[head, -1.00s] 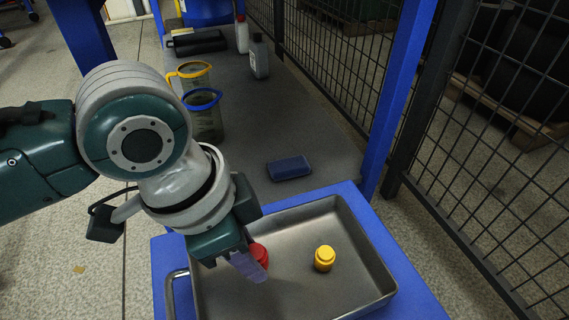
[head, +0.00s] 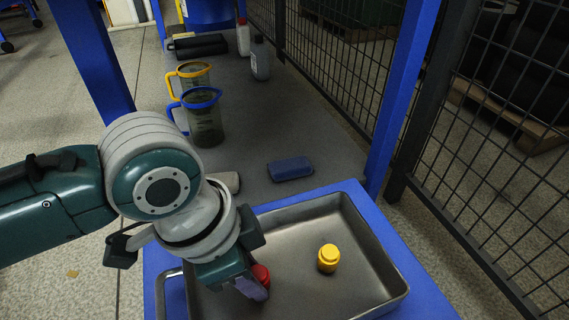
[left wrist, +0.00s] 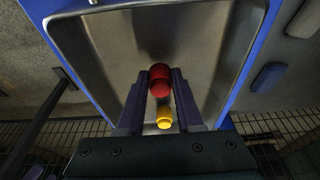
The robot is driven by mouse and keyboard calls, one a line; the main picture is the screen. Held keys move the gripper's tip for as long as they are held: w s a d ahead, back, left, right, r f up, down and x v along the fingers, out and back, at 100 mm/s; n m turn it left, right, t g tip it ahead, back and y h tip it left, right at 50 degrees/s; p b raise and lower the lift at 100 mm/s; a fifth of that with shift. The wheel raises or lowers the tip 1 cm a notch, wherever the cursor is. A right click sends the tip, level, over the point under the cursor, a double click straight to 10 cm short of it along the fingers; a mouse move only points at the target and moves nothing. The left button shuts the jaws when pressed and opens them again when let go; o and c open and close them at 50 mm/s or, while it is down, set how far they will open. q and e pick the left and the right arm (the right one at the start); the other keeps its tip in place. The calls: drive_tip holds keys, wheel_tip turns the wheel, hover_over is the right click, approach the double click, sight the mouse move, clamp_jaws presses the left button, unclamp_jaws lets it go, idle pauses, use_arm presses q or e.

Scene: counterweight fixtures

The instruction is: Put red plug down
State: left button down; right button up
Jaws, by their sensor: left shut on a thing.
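The red plug (head: 261,275) is between the fingers of my left gripper (head: 254,287), over the left part of a grey metal tray (head: 359,222). In the left wrist view the red plug (left wrist: 159,77) sits between the two fingertips (left wrist: 160,84), which are shut on it. Whether the plug touches the tray floor is unclear. A yellow plug (head: 328,258) stands upright in the tray to the right of the red one; it also shows in the left wrist view (left wrist: 164,118). My right gripper is not in view.
The tray rests on a blue-edged surface (head: 420,285). Behind it, a grey shelf carries a dark blue case (head: 290,168), a blue-rimmed jug (head: 206,122), a yellow-rimmed jug (head: 193,76) and bottles (head: 260,60). A blue post (head: 398,100) and mesh fence (head: 500,130) stand at the right.

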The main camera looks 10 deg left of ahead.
use_arm(q)
drive_tip(key=shift+f, duration=0.25)
drive_tip(key=c, duration=0.6)
unclamp_jaws()
drive_tip(key=shift+o, duration=0.2)
drive_tip(key=shift+r, duration=0.15)
drive_tip(key=shift+r, duration=0.3)
drive_tip(key=p+v, duration=0.8)
drive_tip(key=v, duration=0.4)
drive_tip(key=s+d+r+n+t+h, duration=0.1)
drive_tip(key=s+d+r+n, duration=0.1)
drive_tip(key=s+n, duration=0.15)
drive_tip(key=s+a+r+n+t+y, duration=0.1)
drive_tip(key=s+a+n+y, duration=0.2)
drive_tip(key=s+a+n, duration=0.2)
drive_tip(key=s+a, duration=0.2)
drive_tip(key=a, duration=0.1)
drive_tip(key=shift+a+r+n, duration=0.3)
drive_tip(key=shift+r+n, duration=0.05)
drive_tip(key=shift+r, duration=0.05)
